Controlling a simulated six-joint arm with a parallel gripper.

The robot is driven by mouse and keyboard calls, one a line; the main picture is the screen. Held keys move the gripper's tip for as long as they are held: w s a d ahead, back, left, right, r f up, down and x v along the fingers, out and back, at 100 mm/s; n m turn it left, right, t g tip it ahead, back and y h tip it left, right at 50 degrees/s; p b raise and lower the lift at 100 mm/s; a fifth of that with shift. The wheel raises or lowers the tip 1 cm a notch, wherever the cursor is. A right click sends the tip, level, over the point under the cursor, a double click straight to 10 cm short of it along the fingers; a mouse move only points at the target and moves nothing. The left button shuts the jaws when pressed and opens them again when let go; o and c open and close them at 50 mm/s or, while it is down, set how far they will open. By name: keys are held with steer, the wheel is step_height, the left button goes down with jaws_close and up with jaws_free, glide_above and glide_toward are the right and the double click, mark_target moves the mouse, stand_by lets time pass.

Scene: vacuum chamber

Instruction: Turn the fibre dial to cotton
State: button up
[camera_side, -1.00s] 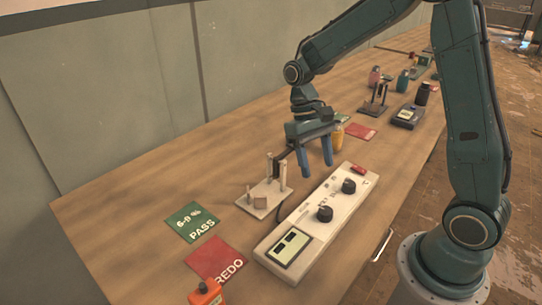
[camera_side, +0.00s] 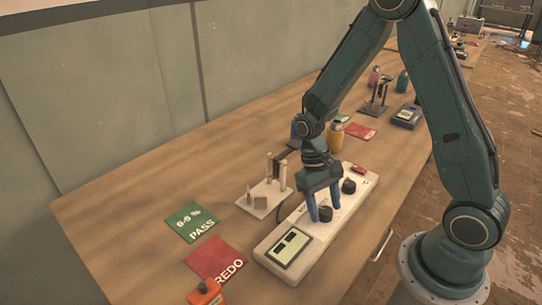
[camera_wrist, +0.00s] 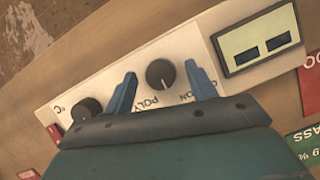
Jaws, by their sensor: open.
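A long white instrument panel (camera_side: 269,243) lies on the table and carries two black knobs. The fibre dial (camera_side: 325,214) is the knob nearer the display. In the wrist view the fibre dial (camera_wrist: 160,73) has a white pointer mark toward the bottom of the picture. The label "POLY" is printed beside it; another label ending in "ON" is partly hidden by a finger. My gripper (camera_wrist: 160,68) is open, with one blue finger on each side of the dial and a visible gap to it. In the side view my gripper (camera_side: 325,212) points down at the panel.
The second knob (camera_side: 348,186) and a red switch (camera_side: 358,169) sit farther along the panel. A display (camera_side: 289,247) is at its near end. A small stand with posts (camera_side: 265,197) is close behind. Green PASS (camera_side: 191,222) and red REDO (camera_side: 217,258) cards lie left.

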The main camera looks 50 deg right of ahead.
steer(key=c, duration=1)
steer(key=shift+n, duration=0.3)
steer(key=n+h, duration=0.1)
steer(key=n, duration=0.2)
steer(key=n+h, duration=0.1)
steer(key=n, duration=0.1)
steer(key=shift+a+n, duration=0.2)
steer(key=shift+n, duration=0.2)
steer(key=n+h, duration=0.1)
steer(key=n, duration=0.1)
steer(key=n+t+h, duration=0.1)
steer(key=n, duration=0.2)
steer(key=shift+a+n, duration=0.1)
steer(key=shift+n, duration=0.2)
steer(key=o, duration=1)
